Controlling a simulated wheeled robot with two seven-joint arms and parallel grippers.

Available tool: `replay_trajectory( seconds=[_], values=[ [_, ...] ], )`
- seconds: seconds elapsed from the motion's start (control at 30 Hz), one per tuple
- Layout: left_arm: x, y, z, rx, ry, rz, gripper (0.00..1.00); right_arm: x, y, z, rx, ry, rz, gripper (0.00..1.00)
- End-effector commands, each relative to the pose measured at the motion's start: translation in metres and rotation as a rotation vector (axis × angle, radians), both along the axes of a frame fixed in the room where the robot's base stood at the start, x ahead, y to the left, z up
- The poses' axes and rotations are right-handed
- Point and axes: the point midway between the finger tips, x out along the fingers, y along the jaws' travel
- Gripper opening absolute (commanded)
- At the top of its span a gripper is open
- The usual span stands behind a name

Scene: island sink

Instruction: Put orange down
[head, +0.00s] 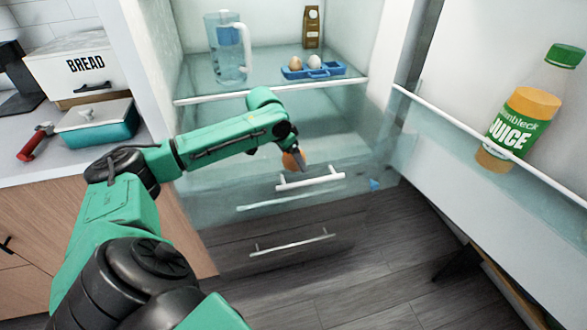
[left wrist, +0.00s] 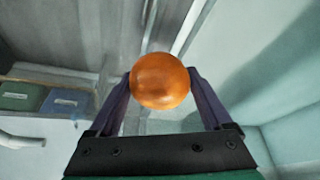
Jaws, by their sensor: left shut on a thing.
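The orange (left wrist: 160,81) is a round, glossy fruit held between the two dark fingers of my left gripper (left wrist: 162,90) in the left wrist view. In the head view, the orange (head: 292,160) shows small beside the dark end of my left gripper (head: 296,158), partly covered by it. The gripper is inside the open fridge, in front of the lower glass drawers and below the glass shelf. I cannot tell from the head view whether the orange touches any surface. My right gripper is in neither view.
The fridge shelf (head: 265,88) holds a pitcher (head: 228,48), a blue egg tray (head: 325,71) and a brown carton (head: 311,27). A juice bottle (head: 518,125) stands in the door at right. A drawer handle (head: 310,181) is just below the gripper. A teal dish (head: 97,125) sits on the left counter.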

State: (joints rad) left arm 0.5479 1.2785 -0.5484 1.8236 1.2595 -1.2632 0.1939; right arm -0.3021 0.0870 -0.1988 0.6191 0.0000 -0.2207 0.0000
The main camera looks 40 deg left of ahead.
Motion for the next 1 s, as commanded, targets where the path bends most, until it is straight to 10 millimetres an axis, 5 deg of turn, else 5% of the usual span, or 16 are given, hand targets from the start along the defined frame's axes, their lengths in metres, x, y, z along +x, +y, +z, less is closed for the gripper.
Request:
replay_trajectory(
  seconds=[0.17, 0.47, 0.5, 0.8, 1.0],
  values=[
    [-0.001, 0.000, -0.032, 0.000, 0.002, 0.000, 0.17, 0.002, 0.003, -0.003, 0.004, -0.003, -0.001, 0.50],
    [0.000, 0.000, -0.035, -0.001, 0.001, 0.000, 0.17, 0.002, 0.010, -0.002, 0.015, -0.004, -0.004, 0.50],
    [0.000, 0.000, -0.035, -0.001, 0.001, 0.000, 0.98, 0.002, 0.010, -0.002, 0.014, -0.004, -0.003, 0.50],
    [-0.001, 0.000, -0.033, 0.001, 0.001, -0.001, 1.00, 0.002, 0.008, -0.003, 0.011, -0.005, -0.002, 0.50],
    [-0.011, 0.003, -0.006, 0.004, 0.001, -0.001, 1.00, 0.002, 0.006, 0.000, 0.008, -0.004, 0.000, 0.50]
  ],
)
